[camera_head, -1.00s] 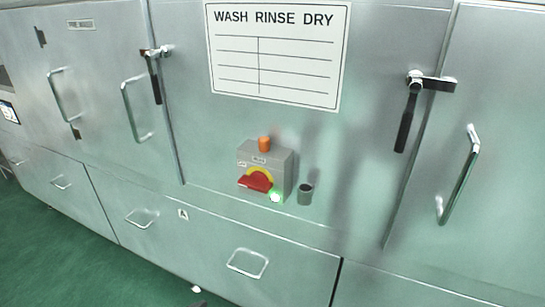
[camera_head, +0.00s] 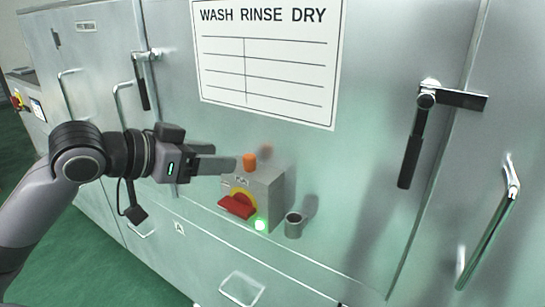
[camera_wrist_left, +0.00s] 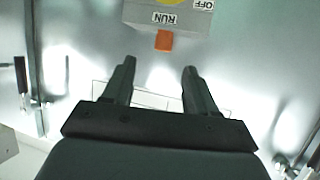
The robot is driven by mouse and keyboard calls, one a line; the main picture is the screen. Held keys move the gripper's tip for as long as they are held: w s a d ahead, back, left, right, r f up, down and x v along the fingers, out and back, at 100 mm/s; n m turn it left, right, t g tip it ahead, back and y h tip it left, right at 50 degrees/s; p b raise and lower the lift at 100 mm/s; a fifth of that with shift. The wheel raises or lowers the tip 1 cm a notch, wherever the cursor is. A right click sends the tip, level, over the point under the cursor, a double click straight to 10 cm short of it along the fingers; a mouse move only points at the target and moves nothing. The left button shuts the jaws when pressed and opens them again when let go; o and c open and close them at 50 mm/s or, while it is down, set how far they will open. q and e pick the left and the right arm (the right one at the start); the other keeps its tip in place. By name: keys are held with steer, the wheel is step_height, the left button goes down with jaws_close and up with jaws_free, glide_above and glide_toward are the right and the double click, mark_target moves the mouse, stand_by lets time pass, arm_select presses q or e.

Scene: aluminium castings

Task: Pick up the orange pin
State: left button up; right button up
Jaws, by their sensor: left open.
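The orange pin (camera_head: 249,161) stands upright on top of a grey switch box (camera_head: 272,192) on the machine's front. My left gripper (camera_head: 222,158) is open and empty, its fingers pointing right toward the pin, just left of it in the head view. In the left wrist view the pin (camera_wrist_left: 164,41) is ahead of the two fingertips (camera_wrist_left: 159,65) and roughly between their lines, apart from them. The wrist view also shows the box (camera_wrist_left: 190,18) with its RUN label behind the pin. My right gripper is not in view.
The box carries a red handle (camera_head: 237,206) on a yellow disc and a lit green lamp (camera_head: 260,225). A dark grey cup (camera_head: 294,225) is right of it. Door latches (camera_head: 422,135) and handles (camera_head: 487,222) stick out at both sides. A white sign (camera_head: 265,60) hangs above.

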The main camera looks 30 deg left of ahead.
mark_target(247, 156)
arm_select(q)
steer(key=shift+p+x, duration=0.8)
steer(key=shift+x, duration=3.05)
steer(key=shift+a+r, duration=0.15)
steer(key=shift+a, duration=0.05)
jaws_close()
